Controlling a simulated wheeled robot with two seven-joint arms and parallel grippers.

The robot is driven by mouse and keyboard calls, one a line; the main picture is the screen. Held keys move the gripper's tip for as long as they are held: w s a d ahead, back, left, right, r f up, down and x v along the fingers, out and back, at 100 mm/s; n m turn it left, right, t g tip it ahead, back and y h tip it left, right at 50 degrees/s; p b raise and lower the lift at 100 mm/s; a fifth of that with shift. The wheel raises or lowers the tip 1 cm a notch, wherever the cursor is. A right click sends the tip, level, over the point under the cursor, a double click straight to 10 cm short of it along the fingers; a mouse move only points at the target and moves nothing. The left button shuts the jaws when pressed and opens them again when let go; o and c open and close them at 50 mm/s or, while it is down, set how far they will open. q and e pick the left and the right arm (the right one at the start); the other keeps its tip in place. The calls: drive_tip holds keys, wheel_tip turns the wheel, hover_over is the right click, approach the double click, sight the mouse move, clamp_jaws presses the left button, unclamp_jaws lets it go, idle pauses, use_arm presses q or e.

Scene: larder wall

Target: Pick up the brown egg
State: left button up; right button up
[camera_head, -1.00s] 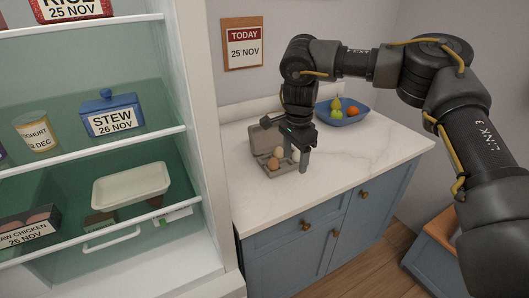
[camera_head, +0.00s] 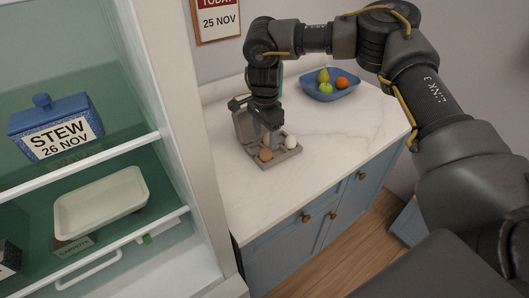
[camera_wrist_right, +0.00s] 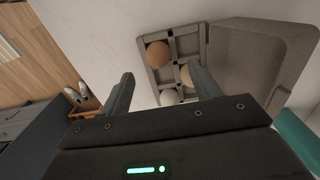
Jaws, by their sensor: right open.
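The brown egg (camera_head: 265,154) sits in the front left of an open grey egg carton (camera_head: 288,157) on the counter. In the right wrist view the brown egg (camera_wrist_right: 158,54) lies in a corner cell, beyond the fingertips. A white egg (camera_head: 291,142) is also in the carton; it shows in the wrist view (camera_wrist_right: 169,97). A cream egg (camera_wrist_right: 186,75) is partly hidden by one finger. My right gripper (camera_wrist_right: 163,76) is open and empty, pointing down over the carton; its fingers do not visibly touch the brown egg. My left gripper is out of view.
The raised carton lid (camera_wrist_right: 255,62) stands close beside the right gripper. A blue fruit bowl (camera_head: 345,92) stands behind on the pale counter (camera_head: 330,140). An open fridge at left holds a STEW box (camera_head: 56,128) and a white tray (camera_head: 100,200). The counter's right side is clear.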

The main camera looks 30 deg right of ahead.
sight(266, 147)
drive_tip(key=shift+s+d+f, duration=0.1)
drive_tip(key=shift+f, duration=0.25)
drive_tip(key=shift+s, duration=0.15)
drive_tip(key=shift+f+p, duration=0.3)
drive_tip(key=shift+p, duration=0.05)
wheel_tip(266, 147, down, 4)
drive_tip(key=shift+r+p, duration=0.1)
drive_tip(key=shift+p, duration=0.6)
drive_tip(key=shift+f, duration=0.4)
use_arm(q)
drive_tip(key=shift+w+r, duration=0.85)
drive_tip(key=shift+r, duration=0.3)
use_arm(e)
drive_tip(key=c, duration=1.1)
